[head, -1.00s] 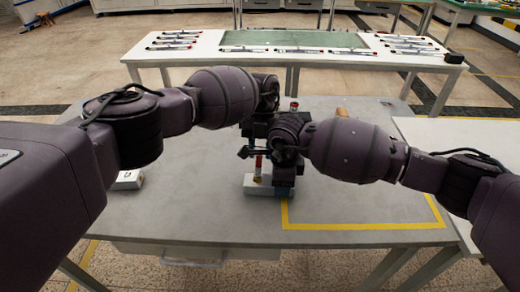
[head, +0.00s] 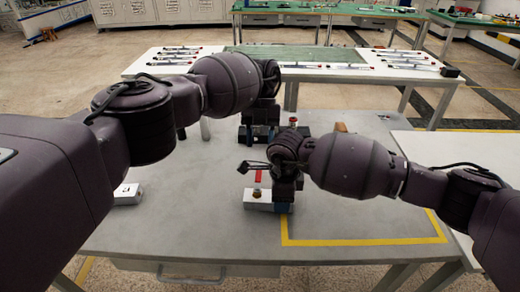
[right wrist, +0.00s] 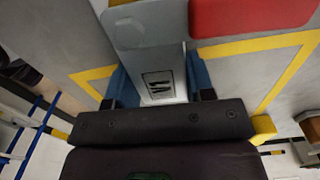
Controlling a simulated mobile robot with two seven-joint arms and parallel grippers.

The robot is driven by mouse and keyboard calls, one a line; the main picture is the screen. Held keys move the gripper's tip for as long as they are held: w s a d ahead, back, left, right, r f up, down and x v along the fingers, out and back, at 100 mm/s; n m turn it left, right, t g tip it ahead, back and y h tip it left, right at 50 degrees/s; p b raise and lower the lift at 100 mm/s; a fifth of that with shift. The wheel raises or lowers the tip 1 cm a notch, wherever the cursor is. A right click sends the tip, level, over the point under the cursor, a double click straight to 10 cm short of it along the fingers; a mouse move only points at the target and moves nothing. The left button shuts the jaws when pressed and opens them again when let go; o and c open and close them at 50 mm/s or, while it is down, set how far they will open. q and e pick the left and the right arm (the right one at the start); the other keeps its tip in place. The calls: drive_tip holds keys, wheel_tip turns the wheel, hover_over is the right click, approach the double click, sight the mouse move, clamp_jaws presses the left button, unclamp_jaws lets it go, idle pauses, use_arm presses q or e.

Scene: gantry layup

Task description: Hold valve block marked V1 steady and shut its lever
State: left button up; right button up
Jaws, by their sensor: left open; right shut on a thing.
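The valve block V1 (head: 258,204) is a pale block on the grey table, left of the yellow-taped area in the head view. My right gripper (head: 284,192) is shut on its right end. The right wrist view shows its blue fingers (right wrist: 157,88) on either side of the block's V1 label (right wrist: 158,85). The red lever (head: 258,177) points away from me, crosswise to the block. In the right wrist view the lever (right wrist: 250,15) runs off to the right, past a grey round part. My left gripper (head: 260,138) is open, behind and apart from the lever.
Another pale marked block (head: 128,194) lies at the left. A red-topped item (head: 293,121) and a tan item (head: 340,127) stand behind my right gripper. Yellow tape (head: 365,241) outlines table space at the right. The front middle is clear.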

idle(0.4)
drive_tip(key=o, duration=1.2)
